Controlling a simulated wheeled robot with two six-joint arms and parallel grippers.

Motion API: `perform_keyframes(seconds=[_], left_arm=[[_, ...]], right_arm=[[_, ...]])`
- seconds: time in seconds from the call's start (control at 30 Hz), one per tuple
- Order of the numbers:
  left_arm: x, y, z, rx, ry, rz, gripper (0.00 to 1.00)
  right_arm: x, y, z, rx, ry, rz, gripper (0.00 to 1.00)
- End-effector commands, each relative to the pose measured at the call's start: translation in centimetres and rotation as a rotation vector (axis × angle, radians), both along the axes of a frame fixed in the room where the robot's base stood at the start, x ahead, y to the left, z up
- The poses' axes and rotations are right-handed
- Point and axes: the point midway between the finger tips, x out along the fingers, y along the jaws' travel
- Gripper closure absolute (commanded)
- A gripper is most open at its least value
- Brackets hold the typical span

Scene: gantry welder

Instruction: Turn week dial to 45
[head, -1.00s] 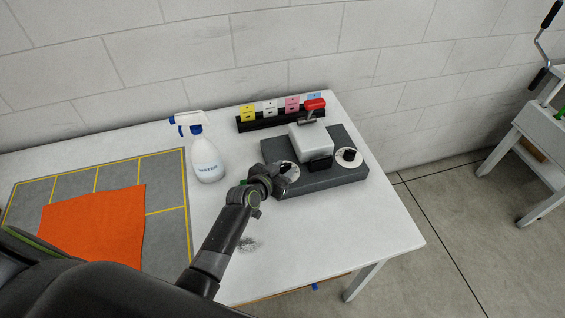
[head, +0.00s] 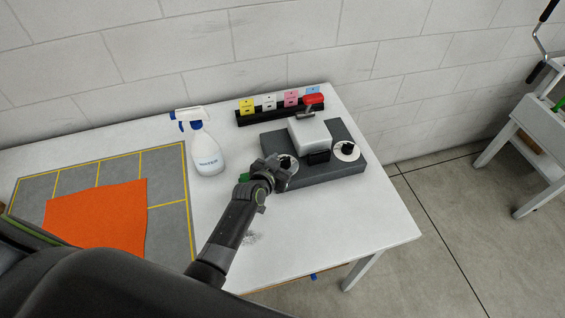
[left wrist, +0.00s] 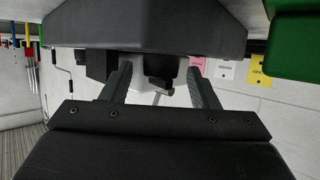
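A dark grey slab (head: 320,178) on the table bears a white block and two round white dials with black knobs. The left dial (head: 288,162) is partly hidden by my left gripper; the right dial (head: 347,151) is clear. I cannot read their markings or tell which is the week dial. My left gripper (head: 279,171) is at the left dial, in front of it. In the left wrist view, which is upside down, its fingers (left wrist: 160,88) are apart, with a black knob (left wrist: 160,77) showing between or beyond them. Contact cannot be told. My right gripper is not in view.
Behind is a black rack (head: 270,117) with coloured cards. A water spray bottle (head: 207,155) stands to the left, near an orange cloth (head: 95,217) on a grey mat. The table's front right is clear.

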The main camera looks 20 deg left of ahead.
Motion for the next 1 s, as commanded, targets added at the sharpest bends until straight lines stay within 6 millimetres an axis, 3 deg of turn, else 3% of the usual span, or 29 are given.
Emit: perform_keyframes(seconds=[0.43, 1.0], left_arm=[[-1.1, 0.2, 0.3, 0.0, 0.001, 0.0, 0.46], [-8.7, 1.6, 3.4, -0.001, 0.0, 0.001, 0.46]], right_arm=[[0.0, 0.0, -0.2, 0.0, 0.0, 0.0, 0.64], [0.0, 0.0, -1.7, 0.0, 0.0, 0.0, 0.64]])
